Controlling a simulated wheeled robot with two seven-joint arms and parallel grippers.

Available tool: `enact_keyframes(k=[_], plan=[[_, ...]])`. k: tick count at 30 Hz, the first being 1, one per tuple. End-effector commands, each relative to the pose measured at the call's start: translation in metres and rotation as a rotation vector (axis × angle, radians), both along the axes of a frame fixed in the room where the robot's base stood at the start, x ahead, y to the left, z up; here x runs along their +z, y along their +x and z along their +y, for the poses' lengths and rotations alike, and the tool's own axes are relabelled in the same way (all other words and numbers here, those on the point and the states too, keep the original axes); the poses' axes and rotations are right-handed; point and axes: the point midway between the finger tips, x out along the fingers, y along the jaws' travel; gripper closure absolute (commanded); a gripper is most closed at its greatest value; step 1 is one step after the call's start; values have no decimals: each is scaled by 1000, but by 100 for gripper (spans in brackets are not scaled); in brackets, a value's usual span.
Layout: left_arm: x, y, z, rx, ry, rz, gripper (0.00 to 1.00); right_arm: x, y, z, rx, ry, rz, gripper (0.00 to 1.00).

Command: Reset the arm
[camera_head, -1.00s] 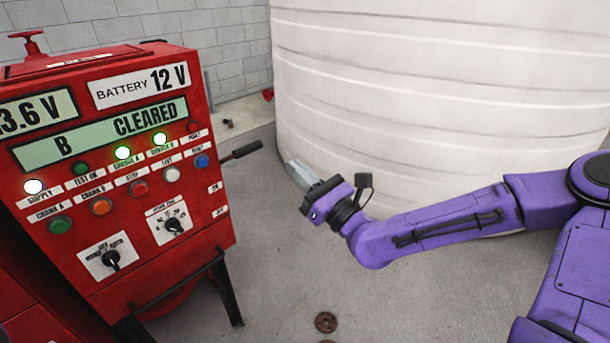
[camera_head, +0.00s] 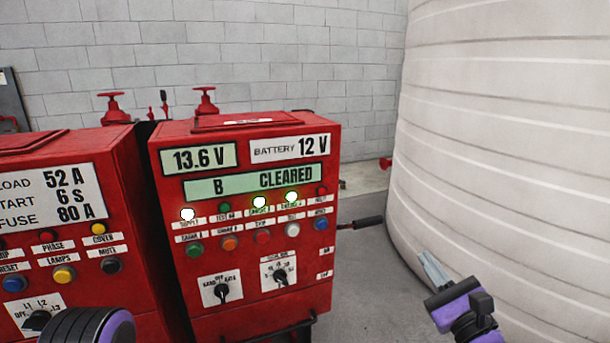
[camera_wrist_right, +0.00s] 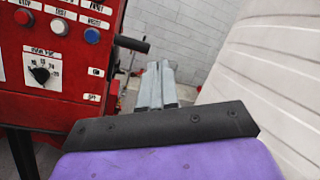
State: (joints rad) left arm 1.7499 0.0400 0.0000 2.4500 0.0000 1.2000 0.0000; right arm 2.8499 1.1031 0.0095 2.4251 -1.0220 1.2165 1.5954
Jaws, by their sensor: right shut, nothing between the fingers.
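My right gripper (camera_head: 434,270) is at the lower right of the head view, in front of the white tank and apart from the red panel. Its grey fingers are together and empty; they also show in the right wrist view (camera_wrist_right: 158,86), pointing away from me. A rounded purple and black part of my left arm shows at the bottom left of the head view. My left gripper is not in view.
A red battery cabinet (camera_head: 335,155) reads "B CLEARED", with lit lamps, buttons and knobs. A black-handled lever (camera_head: 368,221) sticks out from its right side. Another red cabinet (camera_head: 125,200) adjoins it at left. The large white tank (camera_head: 500,150) fills the right.

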Motion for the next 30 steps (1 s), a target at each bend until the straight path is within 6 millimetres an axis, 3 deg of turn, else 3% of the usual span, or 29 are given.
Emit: enact_keyframes(k=[2,5,6,8,12,16,18,22,25,30], plan=[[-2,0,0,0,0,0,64,-31,5,-7,-110,-289,75,100],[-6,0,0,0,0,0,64,-110,-1,-16,-173,-740,263,100],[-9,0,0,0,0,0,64,-148,-9,-19,-161,-934,351,100],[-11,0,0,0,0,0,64,-200,-28,-26,-110,-1197,471,100],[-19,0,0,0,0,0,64,-310,-95,-40,135,-1711,707,100],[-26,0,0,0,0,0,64,-389,-179,-51,445,-2026,866,100],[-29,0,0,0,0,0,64,-418,-223,-52,586,-2100,921,100],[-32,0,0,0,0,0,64,-449,-279,-46,795,-2169,922,100],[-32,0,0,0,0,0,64,-456,-297,-44,855,-2171,930,100],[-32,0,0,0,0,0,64,-457,-300,-44,861,-2165,935,100]])
